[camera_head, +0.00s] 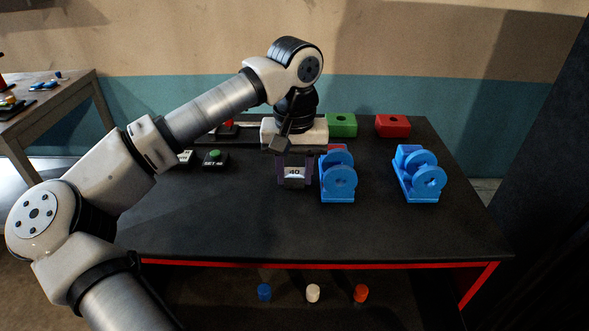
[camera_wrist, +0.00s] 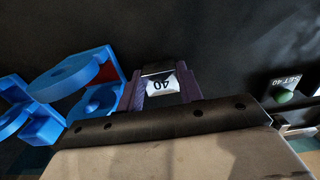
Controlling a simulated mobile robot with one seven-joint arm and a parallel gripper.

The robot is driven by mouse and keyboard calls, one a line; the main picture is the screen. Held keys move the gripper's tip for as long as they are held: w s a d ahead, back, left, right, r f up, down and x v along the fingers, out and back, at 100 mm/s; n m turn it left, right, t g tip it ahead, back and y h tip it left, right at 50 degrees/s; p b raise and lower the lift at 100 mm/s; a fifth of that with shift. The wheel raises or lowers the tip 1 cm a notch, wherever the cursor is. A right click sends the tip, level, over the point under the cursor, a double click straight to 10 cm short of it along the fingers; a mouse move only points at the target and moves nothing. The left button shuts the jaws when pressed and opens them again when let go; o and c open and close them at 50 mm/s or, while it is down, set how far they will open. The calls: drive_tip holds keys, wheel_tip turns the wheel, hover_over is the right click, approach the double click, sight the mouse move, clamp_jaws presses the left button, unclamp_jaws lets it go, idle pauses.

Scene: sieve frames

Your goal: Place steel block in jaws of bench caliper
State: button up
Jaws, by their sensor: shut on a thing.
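A dark block with a white label reading 40 (camera_head: 294,172) is between the purple fingertips of my gripper (camera_head: 295,170). It also shows in the wrist view (camera_wrist: 162,84), label facing the camera, between the two purple fingers (camera_wrist: 165,88). My gripper is shut on it, over the middle of the black table. Whether the block touches the tabletop is not clear. Behind my forearm at the back left, a device with a red part (camera_head: 227,128) and a pale bar shows partly. It may be the bench caliper; its jaws cannot be made out.
Two blue fixtures with round discs (camera_head: 338,180) (camera_head: 420,177) stand right of my gripper, the nearer one close beside it. A green block (camera_head: 342,125) and a red block (camera_head: 393,125) lie at the back. A SET 40 green button (camera_head: 215,156) is left. The table's front (camera_head: 250,235) is clear.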

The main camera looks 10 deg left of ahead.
drive_tip(key=o, duration=1.2)
